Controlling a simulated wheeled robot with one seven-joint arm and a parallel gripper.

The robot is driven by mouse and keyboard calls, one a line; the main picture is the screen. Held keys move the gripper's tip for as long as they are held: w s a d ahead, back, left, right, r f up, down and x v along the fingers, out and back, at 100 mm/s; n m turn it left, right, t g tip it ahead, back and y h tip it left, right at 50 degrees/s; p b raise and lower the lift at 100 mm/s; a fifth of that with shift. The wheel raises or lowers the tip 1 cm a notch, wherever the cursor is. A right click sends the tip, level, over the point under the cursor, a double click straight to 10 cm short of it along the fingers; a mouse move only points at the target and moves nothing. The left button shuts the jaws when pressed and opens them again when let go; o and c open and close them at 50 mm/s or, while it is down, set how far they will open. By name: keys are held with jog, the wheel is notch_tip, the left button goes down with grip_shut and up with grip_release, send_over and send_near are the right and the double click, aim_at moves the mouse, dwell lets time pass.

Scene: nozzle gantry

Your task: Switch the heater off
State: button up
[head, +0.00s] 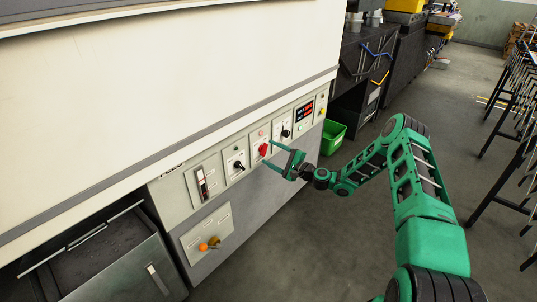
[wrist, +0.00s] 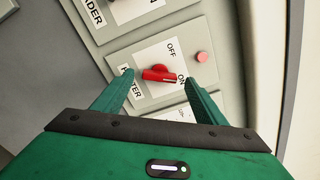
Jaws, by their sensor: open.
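The heater switch is a red rotary knob (wrist: 157,73) on a white label plate (wrist: 150,52) marked OFF and ON; the word HEATER is partly covered by a finger. The knob's white-marked end lies toward ON, on the right in the wrist view. My gripper (wrist: 159,77) is open, with one green finger on each side of the knob; I cannot tell whether they touch it. In the head view the red knob (head: 263,149) sits on the machine's control strip, with my gripper (head: 269,153) at it.
A small pink-red light (wrist: 202,57) sits beside the knob. Neighbouring controls include a black knob (head: 239,166), another black knob (head: 285,133), a slider switch (head: 202,184) and a red display (head: 304,112). A green bin (head: 332,136) stands on the floor beyond the machine.

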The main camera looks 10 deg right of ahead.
aim_at(263, 149)
jog(key=shift+x, duration=1.2)
